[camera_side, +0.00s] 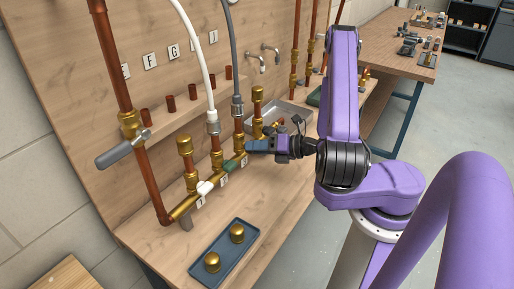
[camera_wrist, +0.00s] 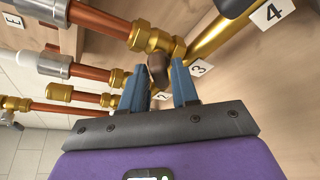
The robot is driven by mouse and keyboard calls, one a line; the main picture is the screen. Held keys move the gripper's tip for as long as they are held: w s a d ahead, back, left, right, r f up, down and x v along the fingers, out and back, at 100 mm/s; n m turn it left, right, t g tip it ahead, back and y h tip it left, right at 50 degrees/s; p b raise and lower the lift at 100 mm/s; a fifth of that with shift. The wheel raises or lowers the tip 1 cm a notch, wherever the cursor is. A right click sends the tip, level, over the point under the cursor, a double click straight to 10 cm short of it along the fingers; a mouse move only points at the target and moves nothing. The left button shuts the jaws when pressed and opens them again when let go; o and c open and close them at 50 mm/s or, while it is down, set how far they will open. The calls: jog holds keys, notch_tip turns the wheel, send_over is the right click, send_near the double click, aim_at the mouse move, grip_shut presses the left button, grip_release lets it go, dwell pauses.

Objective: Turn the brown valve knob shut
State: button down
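The brown valve knob (camera_wrist: 158,69) shows in the wrist view, below a brass fitting on the pipe, near the label 3. My gripper (camera_wrist: 160,72) has its two blue fingers on either side of the knob, with the tips reaching it. The fingers are apart, and small gaps seem to show beside the knob; contact is hard to judge. In the side view my gripper (camera_side: 252,146) is at the brass manifold, beyond the green knob (camera_side: 230,167), and it hides the brown knob.
A white knob (camera_side: 205,188) sits nearer on the manifold. Copper risers, a white hose (camera_side: 204,60) and a grey hose (camera_side: 234,55) stand close behind my gripper. A blue tray (camera_side: 222,252) with two brass caps lies in front. Bench beside it is clear.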

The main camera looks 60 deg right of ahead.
jog(key=shift+m, duration=0.3)
jog(key=shift+d+f+m+t+y, duration=0.1)
jog(key=shift+m+t+y, duration=0.45)
jog(key=shift+m, duration=0.95)
jog(key=shift+f+m+t+y, duration=0.1)
jog(key=shift+m+t+y, duration=0.45)
jog(key=shift+m, duration=0.95)
jog(key=c, duration=1.1)
grip_release()
jog(key=shift+o, duration=0.2)
jog(key=shift+s, duration=0.1)
jog(key=v, duration=1.7)
jog(key=shift+d, duration=0.25)
